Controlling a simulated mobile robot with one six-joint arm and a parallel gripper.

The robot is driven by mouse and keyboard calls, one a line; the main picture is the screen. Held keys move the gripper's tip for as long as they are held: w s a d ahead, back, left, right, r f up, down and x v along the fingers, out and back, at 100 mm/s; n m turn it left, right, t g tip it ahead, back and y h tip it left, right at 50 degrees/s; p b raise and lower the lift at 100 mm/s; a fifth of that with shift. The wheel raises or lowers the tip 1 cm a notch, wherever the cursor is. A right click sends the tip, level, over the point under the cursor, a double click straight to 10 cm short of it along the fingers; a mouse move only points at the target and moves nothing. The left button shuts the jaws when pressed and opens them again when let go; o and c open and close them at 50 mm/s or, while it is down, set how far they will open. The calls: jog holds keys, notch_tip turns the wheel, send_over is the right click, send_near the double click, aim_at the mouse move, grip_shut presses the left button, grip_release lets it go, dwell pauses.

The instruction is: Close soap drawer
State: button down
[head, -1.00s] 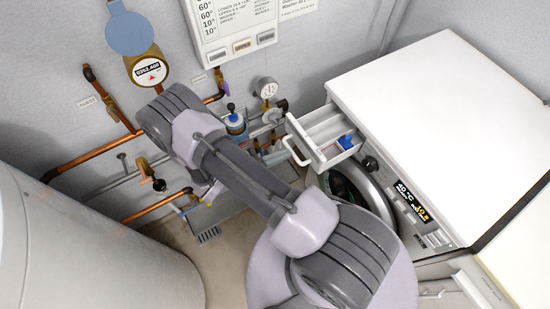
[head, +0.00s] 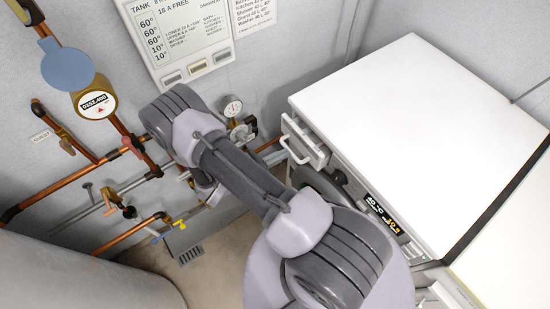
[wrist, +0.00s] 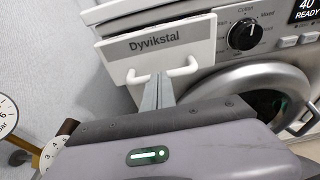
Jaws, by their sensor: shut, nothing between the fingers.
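The soap drawer (wrist: 160,48) shows in the wrist view as a white front labelled "Dyvikstal" with a white loop handle (wrist: 185,70). In the head view the drawer (head: 312,148) sticks out a little from the washing machine's front, at its upper left corner. My gripper (wrist: 159,80) is shut and empty. In the wrist view its fingertips overlap the middle of the handle, at the drawer front; whether they touch cannot be told.
The washing machine (head: 415,130) has a white top, a dial (wrist: 244,35) right of the drawer and a round door (wrist: 240,85) below. Copper pipes (head: 75,175), valves and a gauge (head: 232,107) line the wall at left. A grey cylinder (head: 80,275) stands at lower left.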

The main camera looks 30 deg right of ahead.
aim_at(298, 145)
jog(key=x, duration=0.3)
jog(key=shift+d+r, duration=0.35)
jog(key=shift+d, duration=0.15)
jog(key=shift+r, duration=0.1)
